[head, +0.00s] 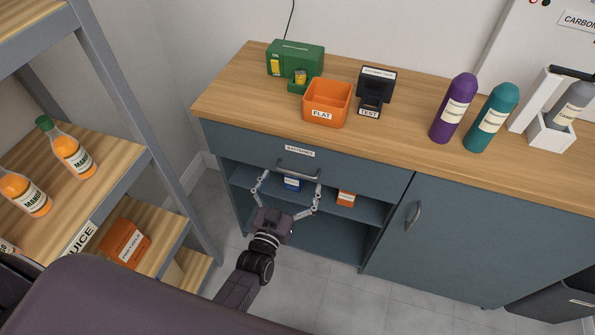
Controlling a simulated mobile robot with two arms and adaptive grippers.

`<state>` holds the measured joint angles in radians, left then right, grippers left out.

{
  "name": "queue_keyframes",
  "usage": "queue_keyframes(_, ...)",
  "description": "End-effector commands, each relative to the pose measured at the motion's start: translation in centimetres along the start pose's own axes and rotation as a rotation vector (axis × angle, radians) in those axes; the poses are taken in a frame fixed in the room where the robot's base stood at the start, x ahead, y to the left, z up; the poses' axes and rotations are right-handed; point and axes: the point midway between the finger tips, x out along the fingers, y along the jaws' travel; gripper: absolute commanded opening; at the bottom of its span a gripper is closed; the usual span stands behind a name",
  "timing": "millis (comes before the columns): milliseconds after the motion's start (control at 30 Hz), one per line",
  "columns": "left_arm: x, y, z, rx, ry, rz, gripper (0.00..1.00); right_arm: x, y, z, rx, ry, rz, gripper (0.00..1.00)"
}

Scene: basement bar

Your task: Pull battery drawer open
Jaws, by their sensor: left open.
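The battery drawer (252,148) is the blue-grey drawer front under the counter's left part, with a white label reading "BATTERIES" (300,151). It looks shut, flush with the cabinet. Its metal bar handle (298,172) sits low on the front, below the label. My left gripper (289,180) is open, its two fingers spread wide to either side of the handle. The fingertips are close to the drawer front; I cannot tell whether they touch it. My right gripper does not show.
An open shelf (370,211) below the drawer holds a blue box (292,184) and an orange box (346,198). A cabinet door (465,240) is right of it. The wooden counter (230,98) carries an orange FLAT bin (327,103). A bottle rack (125,165) stands at left.

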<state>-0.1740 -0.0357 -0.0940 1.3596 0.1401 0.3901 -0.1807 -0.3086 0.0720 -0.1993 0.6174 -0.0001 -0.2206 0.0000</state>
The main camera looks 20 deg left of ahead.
Motion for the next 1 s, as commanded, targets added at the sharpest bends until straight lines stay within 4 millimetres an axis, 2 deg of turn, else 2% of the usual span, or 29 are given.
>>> queue_keyframes(33,0.9,0.0,-0.1,0.000,0.001,0.000,1.00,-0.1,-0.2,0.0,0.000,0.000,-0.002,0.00)
queue_keyframes(200,2.5,0.0,0.1,0.000,-0.002,0.000,1.00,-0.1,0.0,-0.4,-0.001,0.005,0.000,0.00)
queue_keyframes(533,2.9,0.0,0.1,0.000,-0.002,0.000,1.00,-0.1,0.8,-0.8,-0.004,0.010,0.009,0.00)
queue_keyframes(1000,2.9,0.0,0.1,0.000,-0.002,0.000,0.51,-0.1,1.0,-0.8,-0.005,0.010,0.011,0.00)
